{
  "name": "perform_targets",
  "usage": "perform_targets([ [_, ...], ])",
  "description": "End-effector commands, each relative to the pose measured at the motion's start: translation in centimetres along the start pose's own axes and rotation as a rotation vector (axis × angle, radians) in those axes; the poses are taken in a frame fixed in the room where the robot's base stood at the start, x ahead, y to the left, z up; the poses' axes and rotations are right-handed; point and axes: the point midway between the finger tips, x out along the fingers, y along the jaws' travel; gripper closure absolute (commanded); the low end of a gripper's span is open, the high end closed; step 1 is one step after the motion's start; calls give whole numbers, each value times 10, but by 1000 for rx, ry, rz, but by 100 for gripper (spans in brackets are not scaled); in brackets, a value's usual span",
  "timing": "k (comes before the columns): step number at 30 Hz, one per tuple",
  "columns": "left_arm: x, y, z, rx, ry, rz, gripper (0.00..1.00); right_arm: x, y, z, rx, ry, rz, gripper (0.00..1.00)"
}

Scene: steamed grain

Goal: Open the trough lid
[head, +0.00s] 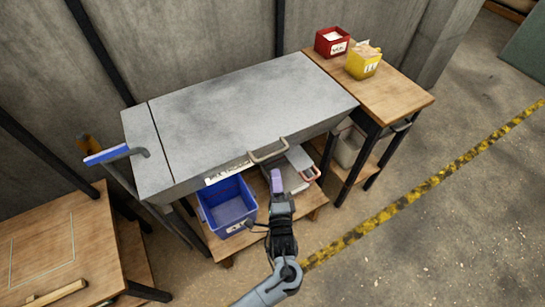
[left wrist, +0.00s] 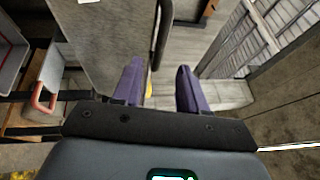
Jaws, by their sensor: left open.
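The trough (head: 172,190) is a long grey metal box, and its flat lid (head: 240,100) lies closed on top. A curved handle (head: 267,155) sticks out from the lid's front edge. In the left wrist view the handle (left wrist: 162,35) is a dark bar beyond the fingertips, in line with the space between them. My left gripper (head: 277,181) has purple fingers and sits just in front of the handle. In the left wrist view the left gripper (left wrist: 158,72) is open, with nothing between its fingers. My right gripper is not in view.
A blue bin (head: 228,208) and a grey container with a red handle (head: 311,175) are on the shelf below the trough. A red box (head: 332,42) and a yellow box (head: 363,64) stand on the wooden table (head: 395,95). The lid's top is clear.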

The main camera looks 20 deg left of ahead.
Motion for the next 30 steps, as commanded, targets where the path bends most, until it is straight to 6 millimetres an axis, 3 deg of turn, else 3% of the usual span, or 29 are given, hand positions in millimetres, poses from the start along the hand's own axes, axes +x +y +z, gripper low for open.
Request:
perform_targets([
  [9,52,1,1,0,-2,-2,58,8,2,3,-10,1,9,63],
  [15,76,1,1,1,-2,-1,58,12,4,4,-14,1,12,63],
  [21,88,0,1,1,0,0,58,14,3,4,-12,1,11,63],
  [30,89,0,1,1,-1,0,58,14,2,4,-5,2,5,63],
])
